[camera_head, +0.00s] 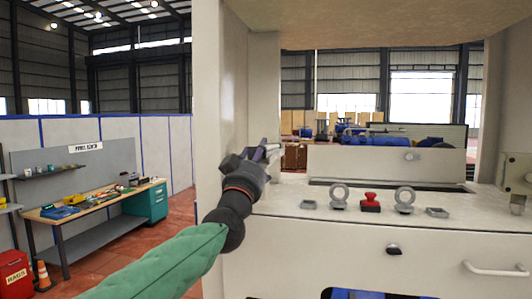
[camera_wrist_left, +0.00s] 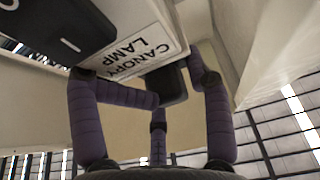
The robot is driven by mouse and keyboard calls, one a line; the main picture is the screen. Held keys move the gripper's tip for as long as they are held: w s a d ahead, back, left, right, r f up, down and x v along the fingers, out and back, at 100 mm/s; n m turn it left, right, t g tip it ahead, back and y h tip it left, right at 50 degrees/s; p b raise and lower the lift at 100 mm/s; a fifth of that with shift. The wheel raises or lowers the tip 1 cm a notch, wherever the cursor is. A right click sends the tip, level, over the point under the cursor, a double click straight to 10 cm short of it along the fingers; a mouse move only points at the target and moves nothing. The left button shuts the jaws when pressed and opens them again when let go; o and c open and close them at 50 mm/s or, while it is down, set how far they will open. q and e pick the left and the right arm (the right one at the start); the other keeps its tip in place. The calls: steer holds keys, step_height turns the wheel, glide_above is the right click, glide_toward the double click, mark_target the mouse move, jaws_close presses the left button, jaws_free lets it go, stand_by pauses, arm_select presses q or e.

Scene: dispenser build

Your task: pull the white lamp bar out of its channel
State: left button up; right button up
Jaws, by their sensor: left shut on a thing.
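My left gripper (camera_head: 268,153) reaches up beside the left post of the white cabinet in the head view. In the left wrist view its purple fingers (camera_wrist_left: 176,84) are shut on a small black block (camera_wrist_left: 172,84), with a finger on either side. The block sits against the edge of a white panel labelled CANOPY LAMP (camera_wrist_left: 143,52). I cannot tell whether this block is the end of the white lamp bar. The bar's length and its channel are not clearly visible. My right gripper is not in view.
A larger black block (camera_wrist_left: 58,28) with a white mark is near the label. The cabinet's beige canopy (camera_head: 375,25) hangs overhead. A red button (camera_head: 370,202) and metal rings (camera_head: 339,196) stand on the cabinet ledge. A workbench (camera_head: 95,205) stands at the left.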

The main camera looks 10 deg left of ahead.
mark_target(252, 150)
arm_select(q)
steer(key=shift+s+a+r, duration=0.15)
steer(key=shift+a+r, duration=0.1)
steer(key=shift+r, duration=0.1)
steer(key=shift+s, duration=0.15)
jaws_close()
steer(key=shift+s+a+f, duration=0.1)
steer(key=shift+s, duration=2.05)
steer(key=s+p, duration=0.7)
steer(key=s, duration=1.1)
steer(key=shift+s+a, duration=0.35)
steer(key=shift+s, duration=0.05)
